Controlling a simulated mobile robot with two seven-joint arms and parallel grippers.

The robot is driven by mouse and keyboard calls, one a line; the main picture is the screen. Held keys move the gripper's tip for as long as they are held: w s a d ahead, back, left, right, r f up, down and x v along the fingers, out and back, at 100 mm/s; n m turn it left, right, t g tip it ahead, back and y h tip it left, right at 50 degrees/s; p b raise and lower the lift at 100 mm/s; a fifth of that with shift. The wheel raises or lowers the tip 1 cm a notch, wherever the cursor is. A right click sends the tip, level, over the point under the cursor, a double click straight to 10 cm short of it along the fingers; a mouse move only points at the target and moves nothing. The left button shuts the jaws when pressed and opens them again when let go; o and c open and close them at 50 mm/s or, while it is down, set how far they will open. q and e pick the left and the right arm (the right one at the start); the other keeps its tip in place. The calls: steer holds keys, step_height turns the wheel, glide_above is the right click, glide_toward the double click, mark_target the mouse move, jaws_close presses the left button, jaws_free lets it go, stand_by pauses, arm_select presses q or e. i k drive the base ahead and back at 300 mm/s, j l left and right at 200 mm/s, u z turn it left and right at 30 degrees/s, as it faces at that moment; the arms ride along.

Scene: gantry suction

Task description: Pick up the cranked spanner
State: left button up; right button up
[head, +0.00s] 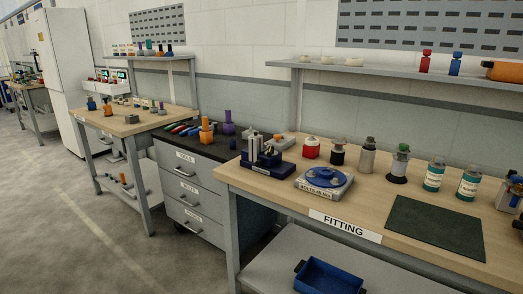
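I cannot make out a cranked spanner for certain in the head view. Several small tools with red, green and blue parts (184,128) lie on the dark top of the drawer cabinet (188,187), too small to tell apart. Neither of my grippers shows in this view.
The wooden bench marked FITTING (290,178) carries a dark blue tool stand (263,158), a round blue fixture (323,179), several bottles and a dark mat (437,228). A blue bin (329,277) sits on its lower shelf. Another bench (125,124) stands left. Open floor (70,225) lies front left.

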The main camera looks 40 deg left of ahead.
mark_target(171, 126)
steer(key=i+j+u, duration=1)
